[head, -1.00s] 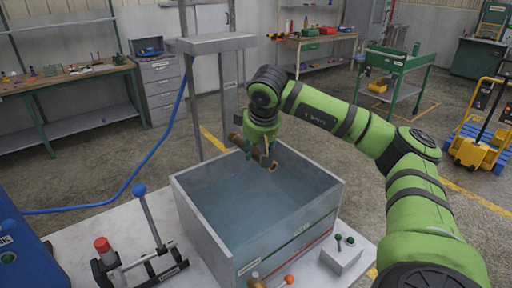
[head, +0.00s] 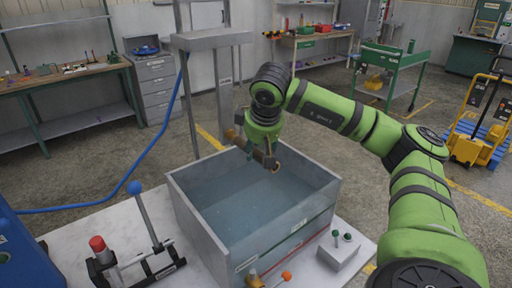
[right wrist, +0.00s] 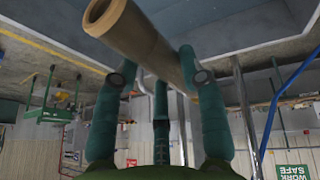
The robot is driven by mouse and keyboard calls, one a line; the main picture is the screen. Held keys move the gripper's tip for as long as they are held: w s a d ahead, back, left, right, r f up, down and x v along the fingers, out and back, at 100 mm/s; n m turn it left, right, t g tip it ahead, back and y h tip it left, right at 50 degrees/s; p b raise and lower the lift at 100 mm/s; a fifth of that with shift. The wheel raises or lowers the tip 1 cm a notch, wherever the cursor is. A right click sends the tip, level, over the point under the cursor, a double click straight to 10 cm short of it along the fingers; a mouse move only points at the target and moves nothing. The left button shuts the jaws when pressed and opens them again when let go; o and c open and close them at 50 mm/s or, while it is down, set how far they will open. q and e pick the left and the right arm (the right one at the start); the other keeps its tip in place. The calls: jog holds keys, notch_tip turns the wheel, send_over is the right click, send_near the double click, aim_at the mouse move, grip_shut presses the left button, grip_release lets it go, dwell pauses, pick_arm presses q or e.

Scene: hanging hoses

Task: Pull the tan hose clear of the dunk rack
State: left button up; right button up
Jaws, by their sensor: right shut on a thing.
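The tan hose (head: 269,161) is a short brown-tan tube, tilted, over the back part of a grey water tank. Its other end shows left of my right gripper (head: 265,147). My right gripper is shut on the hose, pointing down. In the right wrist view the hose (right wrist: 147,38) runs diagonally between the green fingers (right wrist: 160,85), with an open round end at the top. A grey upright frame (head: 212,40), perhaps the dunk rack, stands behind the tank; I cannot tell whether the hose touches it. My left gripper is not in view.
The tank (head: 216,248) holds bluish water and stands on a pale table (head: 150,215). A lever clamp (head: 140,265) is at its left and a small button box (head: 339,252) at its right. A blue hose (head: 150,150) hangs from the frame to the left.

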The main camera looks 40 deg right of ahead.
jog(key=shift+s+a+b, duration=0.15)
jog(key=shift+s+b, duration=0.35)
jog(key=shift+s, duration=1.2)
jog(key=shift+r, duration=0.15)
jog(key=shift+s+a+r+p, duration=0.2)
jog(key=shift+s+r+p, duration=0.55)
jog(key=shift+s+r, duration=0.7)
jog(key=shift+f, duration=0.2)
